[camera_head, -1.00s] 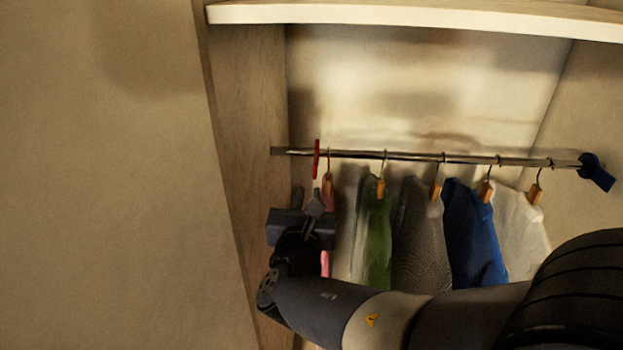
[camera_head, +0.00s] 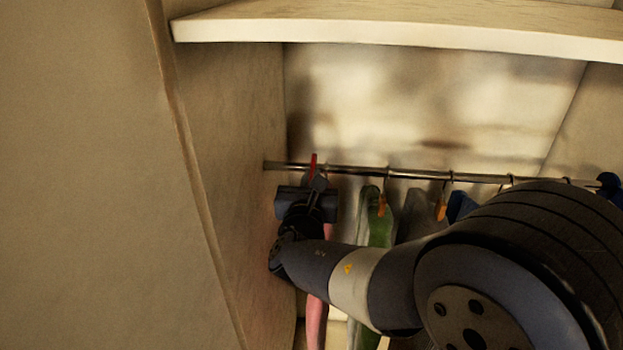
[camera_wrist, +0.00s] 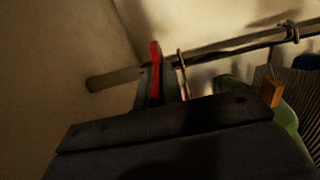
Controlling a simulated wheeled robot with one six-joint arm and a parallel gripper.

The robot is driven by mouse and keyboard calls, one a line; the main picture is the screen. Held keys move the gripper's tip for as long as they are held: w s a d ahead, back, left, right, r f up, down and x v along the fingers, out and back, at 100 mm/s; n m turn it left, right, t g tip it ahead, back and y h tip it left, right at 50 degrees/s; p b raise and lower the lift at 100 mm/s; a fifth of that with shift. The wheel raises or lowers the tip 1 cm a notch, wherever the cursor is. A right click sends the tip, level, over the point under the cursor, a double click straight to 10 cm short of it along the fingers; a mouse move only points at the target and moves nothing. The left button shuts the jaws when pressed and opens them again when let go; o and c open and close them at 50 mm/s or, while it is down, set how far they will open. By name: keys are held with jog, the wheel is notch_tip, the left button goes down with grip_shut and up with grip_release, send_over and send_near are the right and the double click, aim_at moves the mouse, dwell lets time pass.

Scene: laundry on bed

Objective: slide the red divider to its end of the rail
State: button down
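The red divider (camera_head: 314,160) hangs on the metal rail (camera_head: 345,170) near its left end, a short gap from the left wall. It also shows in the wrist view (camera_wrist: 155,72). My gripper (camera_head: 315,182) is at the divider, just below the rail. In the wrist view its dark fingers (camera_wrist: 156,88) lie close on both sides of the divider and look shut on it. The divider's lower part is hidden by my gripper.
A hanger with a pink garment (camera_head: 317,320) hangs just right of the divider. A green garment (camera_head: 376,225) and other clothes hang further right. A blue divider (camera_head: 608,187) is at the rail's right. A shelf (camera_head: 400,28) runs above; the left wall (camera_head: 235,160) is close.

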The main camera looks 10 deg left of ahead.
dwell(0.4)
jog(key=shift+s+a, duration=0.1)
jog(key=shift+a, duration=1.75)
jog(key=c, duration=1.8)
grip_release()
jog(key=shift+c, duration=0.2)
jog(key=shift+s, duration=0.1)
jog(key=b, duration=0.3)
send_near(296, 169)
jog(key=s, duration=0.4)
jog(key=shift+s+d, duration=0.15)
jog(key=shift+s, duration=0.05)
